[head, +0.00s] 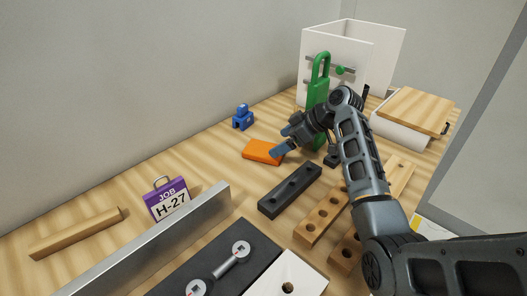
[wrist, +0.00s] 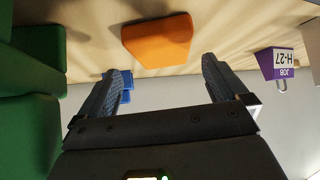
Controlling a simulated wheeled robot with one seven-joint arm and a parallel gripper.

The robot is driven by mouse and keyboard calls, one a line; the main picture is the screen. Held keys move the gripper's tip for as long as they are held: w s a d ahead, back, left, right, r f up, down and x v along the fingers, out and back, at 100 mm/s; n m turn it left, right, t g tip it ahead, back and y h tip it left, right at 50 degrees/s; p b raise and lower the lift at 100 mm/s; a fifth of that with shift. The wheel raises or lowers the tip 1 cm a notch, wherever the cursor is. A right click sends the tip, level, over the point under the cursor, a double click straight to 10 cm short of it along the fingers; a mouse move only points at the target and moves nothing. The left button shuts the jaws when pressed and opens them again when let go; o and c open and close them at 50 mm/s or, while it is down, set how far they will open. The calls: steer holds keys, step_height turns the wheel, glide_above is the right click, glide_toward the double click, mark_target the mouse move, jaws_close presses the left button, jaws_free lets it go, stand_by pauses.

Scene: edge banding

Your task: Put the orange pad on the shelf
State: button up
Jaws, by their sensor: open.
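The orange pad (head: 262,151) lies flat on the wooden bench, left of the middle of the head view. In the wrist view the orange pad (wrist: 158,40) shows beyond and between the two spread fingers (wrist: 162,75). My gripper is open, and nothing sits between its fingers.
A blue item (head: 242,117) sits behind the pad.

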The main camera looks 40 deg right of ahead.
mark_target(266, 149)
steer(key=shift+b+x, duration=1.55)
steer(key=shift+x, duration=1.1)
steer(key=shift+a, duration=0.1)
steer(key=shift+c, duration=0.3)
steer(key=shift+s, duration=0.1)
steer(key=c, duration=0.8)
steer(key=shift+r+p, duration=0.15)
steer(key=shift+p, duration=0.15)
steer(key=shift+s+r, duration=0.1)
steer(key=shift+r, duration=0.1)
steer(key=r, duration=0.2)
steer(key=r+p, duration=0.1)
steer(key=r, duration=0.1)
steer(key=s+r+p, duration=0.1)
steer(key=r, duration=0.1)
steer(key=shift+r, duration=0.15)
steer(key=s, duration=1.8)
steer(key=shift+s+d, duration=0.35)
steer(key=shift+s, duration=0.05)
